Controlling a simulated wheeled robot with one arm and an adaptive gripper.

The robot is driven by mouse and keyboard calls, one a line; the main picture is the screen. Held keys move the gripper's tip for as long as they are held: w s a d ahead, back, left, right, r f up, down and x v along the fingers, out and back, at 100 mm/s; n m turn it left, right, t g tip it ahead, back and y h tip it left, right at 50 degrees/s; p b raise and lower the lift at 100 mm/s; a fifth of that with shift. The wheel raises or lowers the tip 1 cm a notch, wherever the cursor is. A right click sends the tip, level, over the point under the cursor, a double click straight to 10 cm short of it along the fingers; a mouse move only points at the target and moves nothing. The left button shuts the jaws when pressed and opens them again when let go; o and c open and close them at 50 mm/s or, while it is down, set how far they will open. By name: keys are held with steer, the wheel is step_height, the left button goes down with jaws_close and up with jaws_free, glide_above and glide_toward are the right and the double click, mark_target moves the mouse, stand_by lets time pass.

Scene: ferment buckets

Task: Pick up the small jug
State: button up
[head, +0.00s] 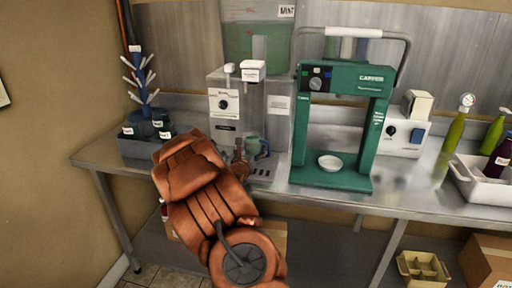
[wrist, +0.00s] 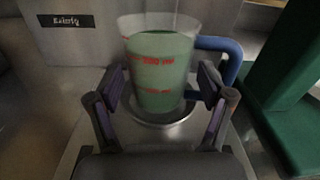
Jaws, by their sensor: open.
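The small jug (wrist: 163,72) is a clear measuring jug with red markings, a blue handle and green contents. In the wrist view it stands upright on a round metal plate, between the two open fingers of my gripper (wrist: 165,95). A finger is at each side of it; I cannot tell if either touches. In the head view the jug (head: 251,147) stands at the foot of a grey dispensing machine, partly hidden by my orange arm. My gripper (head: 240,158) is mostly hidden behind the arm there.
The grey dispenser (head: 226,105) rises behind the jug. A green press frame (head: 375,130) holding a white bowl (head: 330,163) stands close on the right. A bottle rack (head: 140,148) is at the left. A white crate (head: 490,188) with bottles is at the far right of the metal bench (head: 415,203).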

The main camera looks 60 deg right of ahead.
steer(key=shift+x, duration=1.1)
steer(key=c, duration=1.3)
steer(key=shift+r, duration=0.15)
